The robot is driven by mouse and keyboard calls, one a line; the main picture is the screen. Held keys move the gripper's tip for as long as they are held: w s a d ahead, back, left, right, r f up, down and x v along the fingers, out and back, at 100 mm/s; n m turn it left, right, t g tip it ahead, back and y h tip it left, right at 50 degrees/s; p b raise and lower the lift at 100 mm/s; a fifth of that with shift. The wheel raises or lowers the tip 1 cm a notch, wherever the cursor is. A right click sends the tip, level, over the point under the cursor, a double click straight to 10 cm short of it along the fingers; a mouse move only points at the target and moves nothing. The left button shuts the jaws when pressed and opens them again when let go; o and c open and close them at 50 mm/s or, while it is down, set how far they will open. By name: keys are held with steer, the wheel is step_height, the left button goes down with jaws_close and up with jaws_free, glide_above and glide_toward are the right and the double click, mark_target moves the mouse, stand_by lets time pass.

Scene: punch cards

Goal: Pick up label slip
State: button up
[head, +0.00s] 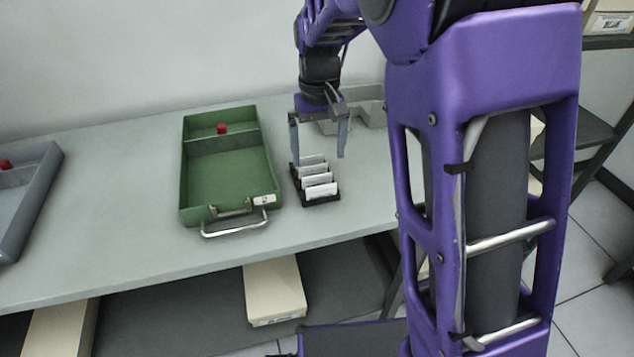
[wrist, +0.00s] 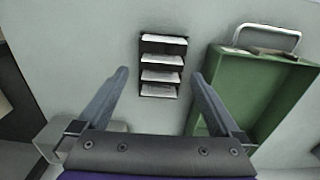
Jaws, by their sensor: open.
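Several white label slips (head: 320,190) stand in a row in a small black slotted holder (head: 328,203) on the grey table. In the wrist view the slips (wrist: 162,60) show as a column in the black holder (wrist: 178,48), ahead of and between my fingers. My gripper (head: 319,160) is open and empty, pointing down above the far end of the holder. It also shows in the wrist view (wrist: 160,75) with its two fingers wide apart. No slip is between the fingertips in contact, as far as I can see.
A green tray (head: 186,185) with a metal handle, a white label and a red block (head: 222,128) stands left of the holder. A grey tray (head: 40,190) is at the far left. Grey containers (head: 372,112) stand behind my gripper. Table between the trays is clear.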

mark_target(318, 180)
steer(key=f, duration=0.2)
steer(key=f+b, duration=0.1)
steer(key=f, duration=0.2)
steer(key=shift+s+a+f, duration=0.15)
steer(key=shift+a, duration=0.05)
steer(key=c, duration=1.1)
